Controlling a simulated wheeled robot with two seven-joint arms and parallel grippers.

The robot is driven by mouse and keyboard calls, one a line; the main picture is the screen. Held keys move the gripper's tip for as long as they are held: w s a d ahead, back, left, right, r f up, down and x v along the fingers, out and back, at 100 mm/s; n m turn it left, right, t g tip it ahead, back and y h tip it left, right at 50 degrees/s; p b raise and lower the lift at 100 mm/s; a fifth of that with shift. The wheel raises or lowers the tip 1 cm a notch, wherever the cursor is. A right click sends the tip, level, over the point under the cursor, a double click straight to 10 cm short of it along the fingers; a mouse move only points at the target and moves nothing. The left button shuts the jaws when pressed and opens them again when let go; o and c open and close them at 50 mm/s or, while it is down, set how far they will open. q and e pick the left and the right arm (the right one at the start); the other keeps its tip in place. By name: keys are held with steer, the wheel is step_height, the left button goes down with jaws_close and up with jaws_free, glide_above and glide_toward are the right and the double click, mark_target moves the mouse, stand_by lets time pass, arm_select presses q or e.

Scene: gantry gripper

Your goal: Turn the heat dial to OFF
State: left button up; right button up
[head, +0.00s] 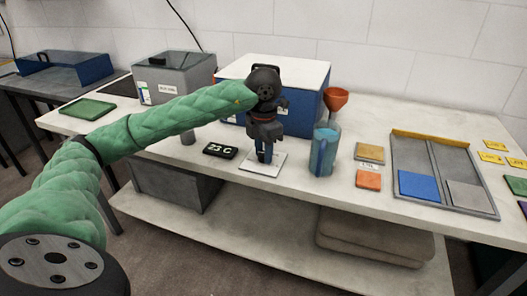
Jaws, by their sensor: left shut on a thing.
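My left gripper (264,156) reaches in from the left and points straight down over a small white plate (264,171) near the table's front edge. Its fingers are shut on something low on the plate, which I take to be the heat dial. The fingers hide the dial, so its pointer and any OFF mark cannot be read. A black display (220,150) just left of the plate reads 23 C in green. My right gripper is not in view.
A blue jug (323,152) stands close right of the plate, with an orange funnel (336,98) behind it. A blue box with a white lid (305,79) and a grey box (174,79) stand behind. A grey tray (440,146) lies further right.

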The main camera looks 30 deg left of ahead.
arm_select(q)
steer(key=shift+r+n, duration=0.1)
steer(key=shift+n, duration=0.2)
steer(key=o, duration=1)
steer(key=shift+c, duration=0.2)
step_height(320, 180, up, 8)
steer(key=shift+f, duration=0.15)
